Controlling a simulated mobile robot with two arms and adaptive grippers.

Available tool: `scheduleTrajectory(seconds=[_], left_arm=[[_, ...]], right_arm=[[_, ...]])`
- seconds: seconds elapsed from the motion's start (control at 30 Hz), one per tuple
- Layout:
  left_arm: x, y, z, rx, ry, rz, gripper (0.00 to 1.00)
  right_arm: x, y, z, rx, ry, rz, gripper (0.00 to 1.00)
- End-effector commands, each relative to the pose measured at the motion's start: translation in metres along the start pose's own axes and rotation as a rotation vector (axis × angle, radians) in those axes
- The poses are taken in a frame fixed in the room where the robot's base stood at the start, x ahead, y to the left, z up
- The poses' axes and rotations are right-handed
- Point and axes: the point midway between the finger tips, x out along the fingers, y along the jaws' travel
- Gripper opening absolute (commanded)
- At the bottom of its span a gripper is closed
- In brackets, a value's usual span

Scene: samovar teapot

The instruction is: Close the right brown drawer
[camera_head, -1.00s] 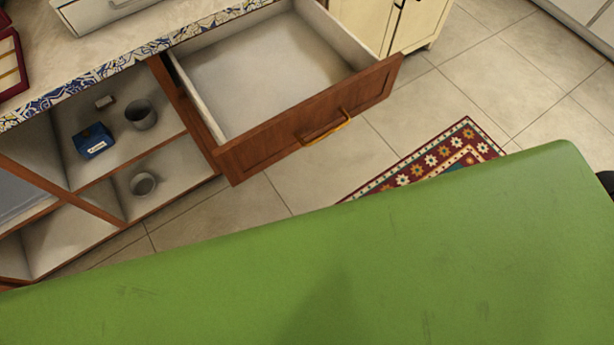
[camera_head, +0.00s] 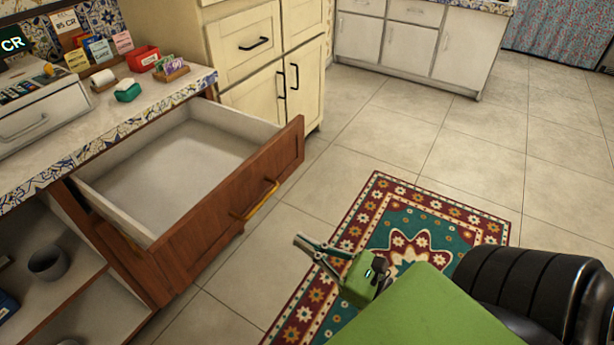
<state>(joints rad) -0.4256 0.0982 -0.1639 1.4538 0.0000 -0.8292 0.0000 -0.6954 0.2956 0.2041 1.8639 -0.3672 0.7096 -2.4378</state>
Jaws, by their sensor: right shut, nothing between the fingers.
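The right brown drawer (camera_head: 228,218) is pulled well out from the counter in the head view. Its pale inside looks empty, and its brown front carries a gold bar handle (camera_head: 256,201). My right gripper (camera_head: 306,246) is shut and empty. It appears to the right of and lower in the picture than the handle, apart from the drawer front, over the rug side. My left gripper is not in view.
A patterned rug (camera_head: 468,228) lies on the tiled floor. The counter (camera_head: 130,118) holds a cash register (camera_head: 30,112) and small boxes. A cream cabinet (camera_head: 268,62) stands behind the drawer. Open shelves (camera_head: 75,290) hold a grey cup (camera_head: 47,263).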

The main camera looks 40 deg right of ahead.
Motion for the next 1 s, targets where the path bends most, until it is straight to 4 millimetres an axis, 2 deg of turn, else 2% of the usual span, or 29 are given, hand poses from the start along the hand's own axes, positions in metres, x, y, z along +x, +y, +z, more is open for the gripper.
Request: scheduleTrajectory(seconds=[0.03, 0.2, 0.4, 0.6, 1.0], left_arm=[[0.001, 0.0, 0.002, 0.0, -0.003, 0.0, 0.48], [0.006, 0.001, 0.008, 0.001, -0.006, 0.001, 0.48], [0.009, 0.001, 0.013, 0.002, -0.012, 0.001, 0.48], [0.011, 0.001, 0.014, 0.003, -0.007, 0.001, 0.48], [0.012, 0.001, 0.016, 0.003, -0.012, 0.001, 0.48]], right_arm=[[0.013, 0.0, 0.002, 0.0, -0.005, 0.003, 0.0], [0.05, 0.0, 0.002, 0.0, -0.004, 0.002, 0.0], [0.085, 0.0, 0.001, 0.002, -0.002, 0.001, 0.0], [0.101, 0.0, -0.001, 0.003, 0.001, -0.001, 0.0], [0.103, 0.0, -0.001, 0.003, 0.002, -0.001, 0.0]])
